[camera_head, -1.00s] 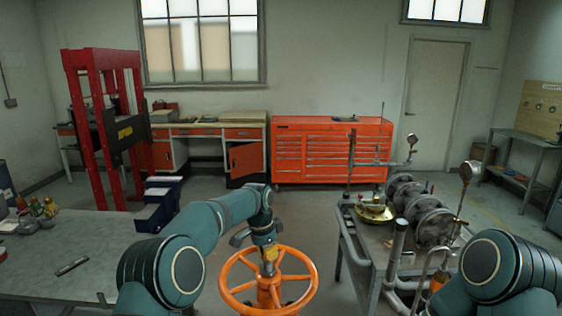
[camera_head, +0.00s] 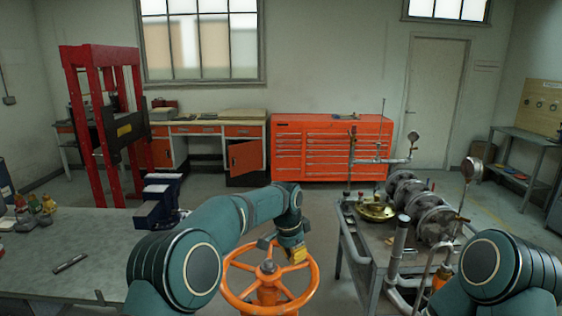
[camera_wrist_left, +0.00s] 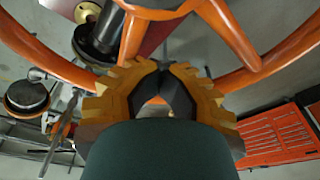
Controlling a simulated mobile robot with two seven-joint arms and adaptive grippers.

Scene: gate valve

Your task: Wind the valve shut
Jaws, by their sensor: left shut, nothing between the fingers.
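The valve's orange handwheel (camera_head: 232,292) stands in front of me at the bottom centre of the head view, with a grey stem nut at its hub (camera_head: 268,267). My left gripper (camera_head: 298,257) is at the far right part of the wheel, close to the rim and a spoke. In the left wrist view the gripper's yellow-brown fingers (camera_wrist_left: 160,68) are shut with nothing between them. The wheel's rim and spokes (camera_wrist_left: 232,35) pass just beyond the fingers there. Whether the fingers touch the wheel I cannot tell. My right gripper is out of view.
A grey bench (camera_head: 60,250) is at the left, with a blue vise (camera_head: 160,205) at its far corner. A grey cart (camera_head: 375,255) with pipework and flanges (camera_head: 432,218) stands right of the wheel. An orange tool cabinet (camera_head: 330,150) is at the back wall.

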